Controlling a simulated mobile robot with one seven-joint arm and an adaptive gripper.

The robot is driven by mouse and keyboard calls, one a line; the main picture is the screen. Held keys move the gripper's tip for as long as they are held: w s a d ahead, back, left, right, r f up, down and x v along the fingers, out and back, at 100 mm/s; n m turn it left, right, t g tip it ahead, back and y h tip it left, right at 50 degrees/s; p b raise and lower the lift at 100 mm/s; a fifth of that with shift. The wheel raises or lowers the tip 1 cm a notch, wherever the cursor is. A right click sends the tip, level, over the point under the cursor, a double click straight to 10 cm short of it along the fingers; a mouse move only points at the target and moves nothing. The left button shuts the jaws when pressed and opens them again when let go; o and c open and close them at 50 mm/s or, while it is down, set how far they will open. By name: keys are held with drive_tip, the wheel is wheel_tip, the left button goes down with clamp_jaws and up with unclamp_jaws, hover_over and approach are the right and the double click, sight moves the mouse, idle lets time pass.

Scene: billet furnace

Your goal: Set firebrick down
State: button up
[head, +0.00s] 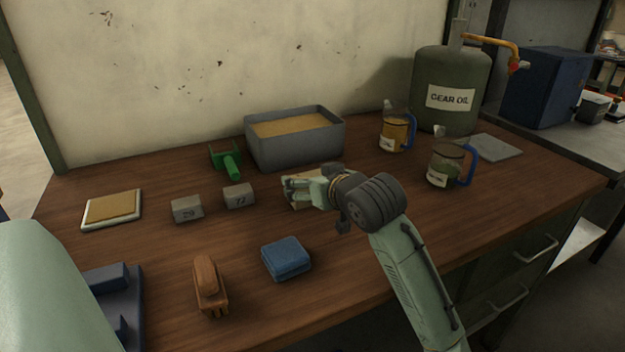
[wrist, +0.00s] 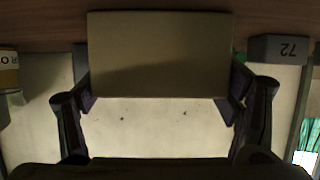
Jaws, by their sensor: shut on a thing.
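The firebrick is a pale tan block. In the wrist view the firebrick (wrist: 160,55) fills the upper middle, with a finger at each side of it. My gripper is shut on the firebrick, over the middle of the wooden table (head: 350,250). I cannot tell whether the brick touches the table top.
Two grey blocks (head: 187,209) (head: 238,196) stand left of my gripper. A grey sand-filled box (head: 295,150) and green scoop (head: 228,162) are behind. A blue cloth (head: 286,258) and brown brush (head: 209,285) lie in front. Jugs (head: 396,130) (head: 447,165) stand right.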

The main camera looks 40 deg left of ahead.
drive_tip(key=o, duration=1.3)
drive_tip(key=shift+o, duration=0.2)
